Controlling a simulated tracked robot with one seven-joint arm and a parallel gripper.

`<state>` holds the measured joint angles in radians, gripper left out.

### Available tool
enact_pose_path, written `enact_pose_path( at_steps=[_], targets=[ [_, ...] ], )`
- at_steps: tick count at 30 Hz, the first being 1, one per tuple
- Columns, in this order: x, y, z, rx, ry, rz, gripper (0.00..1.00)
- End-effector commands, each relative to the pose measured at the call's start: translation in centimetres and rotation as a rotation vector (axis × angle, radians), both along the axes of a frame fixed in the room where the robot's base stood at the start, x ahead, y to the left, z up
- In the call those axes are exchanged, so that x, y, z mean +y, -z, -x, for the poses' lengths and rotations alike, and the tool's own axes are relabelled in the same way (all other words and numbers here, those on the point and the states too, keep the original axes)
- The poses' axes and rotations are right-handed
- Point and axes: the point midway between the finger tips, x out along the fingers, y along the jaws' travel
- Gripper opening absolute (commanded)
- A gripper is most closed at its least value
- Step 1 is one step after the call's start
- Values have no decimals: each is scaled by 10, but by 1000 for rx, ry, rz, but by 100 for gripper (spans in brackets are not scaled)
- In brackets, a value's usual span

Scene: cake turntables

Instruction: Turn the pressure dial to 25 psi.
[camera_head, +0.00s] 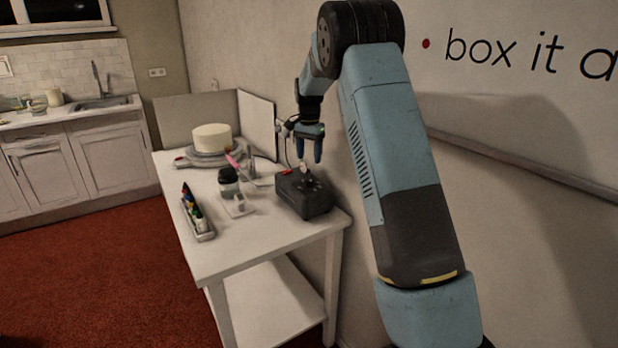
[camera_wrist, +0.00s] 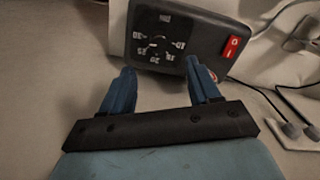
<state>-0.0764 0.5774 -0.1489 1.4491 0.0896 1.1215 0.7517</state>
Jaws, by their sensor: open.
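The dark compressor-like box (camera_head: 302,200) stands at the near right end of the white table. Its pressure dial (camera_head: 309,181) is on the top. In the wrist view the dial (camera_wrist: 158,42) is dark, with light numbers around it that appear upside down; I cannot tell for sure where its pointer stands. A red switch (camera_wrist: 233,47) is beside the dial on the same box. My gripper (camera_head: 311,160) is above the box, pointing down, open and empty. In the wrist view its two blue fingers (camera_wrist: 160,66) are apart, at the dial's lower edge in the picture, apparently not touching it.
A white cake (camera_head: 212,137) sits on a turntable (camera_head: 207,158) at the table's back. A dark-lidded jar (camera_head: 229,182) and a tray of small bottles (camera_head: 203,234) are left of the box. Cables (camera_wrist: 270,98) run beside the box. The wall is close on the right.

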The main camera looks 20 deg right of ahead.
Motion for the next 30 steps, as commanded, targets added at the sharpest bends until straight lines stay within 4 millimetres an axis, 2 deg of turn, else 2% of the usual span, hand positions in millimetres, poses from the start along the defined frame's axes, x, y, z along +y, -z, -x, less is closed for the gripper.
enact_pose_path(
  at_steps=[3, 9, 15, 21, 28, 30],
  targets=[
    [0, 23, 1, 3, 0, 0, 61],
    [0, 56, 1, 2, -1, -1, 61],
    [0, 79, 0, 1, -1, -1, 61],
    [0, 88, 0, -1, -1, -1, 61],
    [0, 88, 0, -1, -1, -1, 61],
    [0, 88, 0, -1, -1, -1, 56]
  ],
)
